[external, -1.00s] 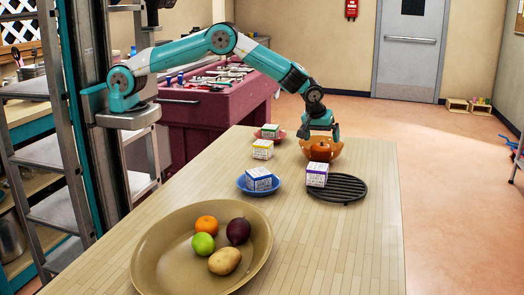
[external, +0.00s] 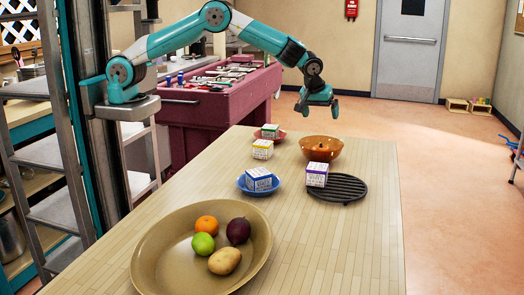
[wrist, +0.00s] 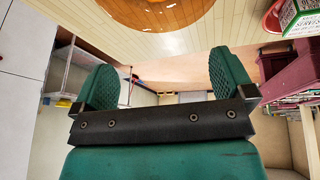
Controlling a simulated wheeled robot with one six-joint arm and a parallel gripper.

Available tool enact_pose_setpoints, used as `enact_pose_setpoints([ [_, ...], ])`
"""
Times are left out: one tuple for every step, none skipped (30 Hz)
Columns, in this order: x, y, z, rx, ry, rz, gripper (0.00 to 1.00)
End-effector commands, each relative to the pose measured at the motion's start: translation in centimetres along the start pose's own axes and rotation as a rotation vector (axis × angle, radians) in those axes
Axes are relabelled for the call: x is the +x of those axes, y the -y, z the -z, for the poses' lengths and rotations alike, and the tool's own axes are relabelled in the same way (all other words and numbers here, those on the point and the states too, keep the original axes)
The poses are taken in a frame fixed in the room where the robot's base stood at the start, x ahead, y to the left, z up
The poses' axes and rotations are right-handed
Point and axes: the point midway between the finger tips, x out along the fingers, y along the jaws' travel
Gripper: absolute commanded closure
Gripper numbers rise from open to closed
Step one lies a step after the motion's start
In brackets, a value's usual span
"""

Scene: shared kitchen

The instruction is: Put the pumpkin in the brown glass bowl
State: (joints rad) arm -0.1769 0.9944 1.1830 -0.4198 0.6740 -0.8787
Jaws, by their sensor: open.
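The brown glass bowl (external: 322,157) stands upright at the far right part of the wooden table. The pumpkin (external: 319,147) appears to sit low inside it, its dark stem just showing and much of it hidden by the bowl wall. In the wrist view the brown bowl (wrist: 155,14) shows only in part at the top edge. My gripper (external: 318,109) is open and empty, in the air above the bowl and clear of it. Its two green fingers (wrist: 165,86) are spread apart with nothing between them.
Other boxes stand on a blue plate (external: 242,184), a red plate (external: 279,137) and the table. A large tan bowl (external: 160,265) holds produce.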

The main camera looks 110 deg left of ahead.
Motion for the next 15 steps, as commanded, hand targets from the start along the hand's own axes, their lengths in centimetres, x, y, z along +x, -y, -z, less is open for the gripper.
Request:
enact_pose_setpoints([
  [-1.6,0.7,0.6,0.020,-0.002,0.001,0.00],
  [-2.6,1.4,0.8,0.040,-0.002,0.005,0.00],
  [-4.1,2.5,1.2,0.071,-0.001,0.010,0.00],
  [-5.4,3.5,1.4,0.098,0.000,0.017,0.00],
  [-6.7,4.6,1.7,0.127,0.001,0.022,0.00],
  [-8.4,6.3,1.9,0.167,0.003,0.032,0.00],
  [-9.7,7.7,2.0,0.198,0.006,0.038,0.00],
  [-10.9,9.2,2.0,0.230,0.009,0.046,0.00],
  [-12.5,11.1,1.9,0.273,0.012,0.054,0.00],
  [-13.6,12.6,1.8,0.304,0.016,0.061,0.00],
  [-14.6,14.2,1.6,0.335,0.019,0.067,0.00],
  [-15.9,16.4,1.3,0.377,0.024,0.075,0.00],
  [-16.8,18.1,1.0,0.408,0.029,0.081,0.00],
  [-17.7,19.8,0.7,0.439,0.033,0.087,0.00],
  [-18.7,22.1,0.1,0.479,0.038,0.095,0.00],
])
